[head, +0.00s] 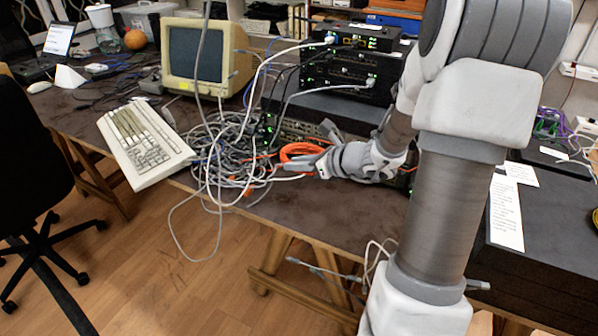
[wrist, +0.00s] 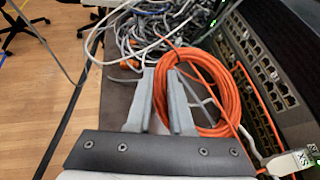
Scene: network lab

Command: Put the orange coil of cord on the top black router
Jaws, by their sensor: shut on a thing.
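The orange coil of cord (head: 297,151) is at the right side of the cable heap, in front of the stacked network gear. In the wrist view the coil (wrist: 236,92) is a large ring right of my fingers, its left edge passing between them. My gripper (head: 318,165) is shut on the coil's edge; its two fingers also show in the wrist view (wrist: 168,85). I cannot tell whether the coil rests on anything. The top black router (head: 352,38) lies on the stack behind, above my gripper, with green lights and a white cable plugged in.
A heap of grey cables (head: 222,150) lies left of the coil, with loose white cables rising to the routers. A keyboard (head: 150,150) and an old monitor (head: 197,60) stand farther left. A switch with many ports (wrist: 262,62) is close right of the coil.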

